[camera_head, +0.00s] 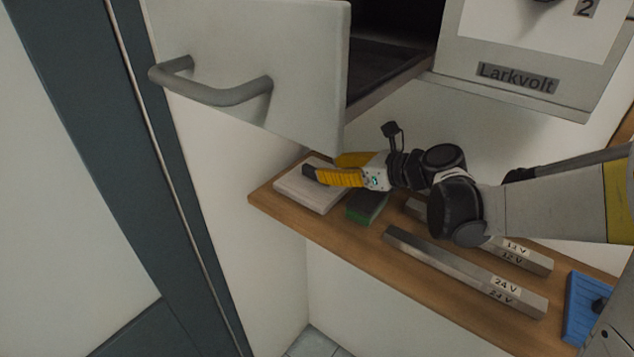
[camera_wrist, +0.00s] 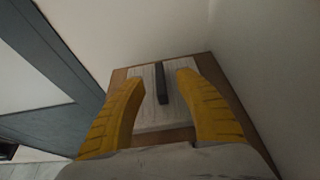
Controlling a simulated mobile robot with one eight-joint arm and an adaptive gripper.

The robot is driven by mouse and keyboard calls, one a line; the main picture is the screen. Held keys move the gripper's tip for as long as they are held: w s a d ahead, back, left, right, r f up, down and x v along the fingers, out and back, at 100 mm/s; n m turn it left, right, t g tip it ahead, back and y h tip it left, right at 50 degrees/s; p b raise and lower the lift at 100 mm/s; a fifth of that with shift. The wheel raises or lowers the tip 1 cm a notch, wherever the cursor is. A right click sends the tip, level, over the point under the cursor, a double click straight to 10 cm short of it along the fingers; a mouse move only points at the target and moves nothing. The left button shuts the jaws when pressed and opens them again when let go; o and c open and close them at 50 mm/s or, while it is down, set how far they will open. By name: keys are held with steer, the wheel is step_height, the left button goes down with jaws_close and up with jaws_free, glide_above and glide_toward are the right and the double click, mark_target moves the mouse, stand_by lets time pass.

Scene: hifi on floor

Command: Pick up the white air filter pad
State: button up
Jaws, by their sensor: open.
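The white air filter pad (camera_head: 300,192) lies flat at the left end of a wooden shelf. It also shows in the wrist view (camera_wrist: 142,96), with a dark upright bar (camera_wrist: 162,84) on its top. My gripper (camera_head: 327,167) has yellow ribbed fingers and is open over the pad. In the wrist view my gripper (camera_wrist: 160,77) has one finger on each side of the bar, with gaps on both sides. It holds nothing. In the head view the near finger hides part of the pad and bar; contact with the pad cannot be told.
A green block (camera_head: 367,207) sits right beside the pad on the wooden shelf (camera_head: 350,240). Metal bars labelled 24 V (camera_head: 465,272) and 12 V (camera_head: 525,256) lie further right, then a blue item (camera_head: 585,308). An open cabinet door (camera_head: 255,65) with a grey handle hangs above the pad.

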mark_target(316, 169)
steer(key=x, duration=0.2)
steer(key=b+x, duration=0.1)
steer(key=x, duration=0.1)
steer(key=shift+a+f+b, duration=0.2)
steer(key=shift+f+b, duration=0.1)
steer(key=shift+f, duration=0.2)
steer(key=shift+w+a+f, duration=0.1)
steer(key=shift+w+a, duration=0.05)
steer(key=shift+a, duration=0.05)
jaws_close()
